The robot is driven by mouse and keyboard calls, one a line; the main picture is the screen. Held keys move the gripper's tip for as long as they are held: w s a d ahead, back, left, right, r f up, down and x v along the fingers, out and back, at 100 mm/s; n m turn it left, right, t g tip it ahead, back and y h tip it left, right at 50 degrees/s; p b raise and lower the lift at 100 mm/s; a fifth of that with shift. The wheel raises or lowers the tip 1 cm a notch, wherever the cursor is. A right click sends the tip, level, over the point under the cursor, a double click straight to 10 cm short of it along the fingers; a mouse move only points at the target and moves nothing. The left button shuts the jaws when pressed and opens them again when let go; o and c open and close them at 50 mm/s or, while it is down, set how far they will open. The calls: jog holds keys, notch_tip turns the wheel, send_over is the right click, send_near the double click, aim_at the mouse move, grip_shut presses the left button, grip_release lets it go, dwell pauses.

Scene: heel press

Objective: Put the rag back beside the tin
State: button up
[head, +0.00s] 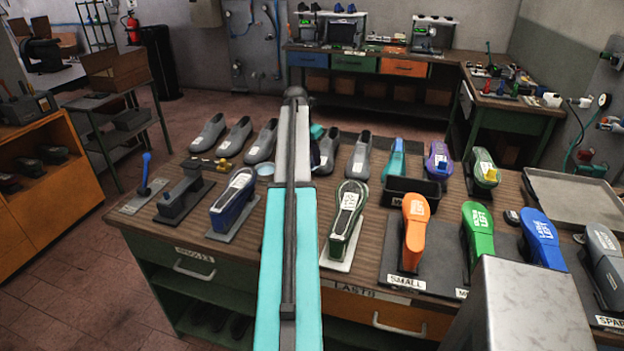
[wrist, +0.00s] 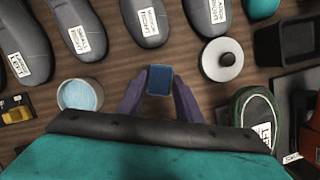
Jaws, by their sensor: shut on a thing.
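In the wrist view my gripper (wrist: 160,84) points down over the wooden bench, its two purple-grey fingers shut on a small dark blue block-like piece, which I take for the folded rag (wrist: 160,78). I cannot tell whether the rag touches the bench. The open round tin (wrist: 80,95), with pale blue contents, stands to the left of my gripper, apart from the rag. The tin also shows in the head view (head: 265,169), just left of my arm. In the head view my arm hides the gripper and rag.
Grey shoe lasts (wrist: 145,18) stand in a row beyond the gripper. A round disc with a knob (wrist: 222,60) lies to the right. A black bin (head: 411,193) and a green-edged last (head: 346,222) stand farther right. Bare wood lies between tin and gripper.

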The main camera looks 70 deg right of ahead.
jog(key=shift+f+p, duration=0.6)
jog(key=shift+f, duration=1.75)
jog(key=shift+f+p, duration=0.6)
jog(key=shift+f, duration=1.25)
jog(key=shift+f, duration=0.15)
jog(key=o, duration=1)
jog(key=shift+r, duration=0.25)
jog(key=shift+b+v, duration=1.5)
jog(key=shift+v, duration=4.45)
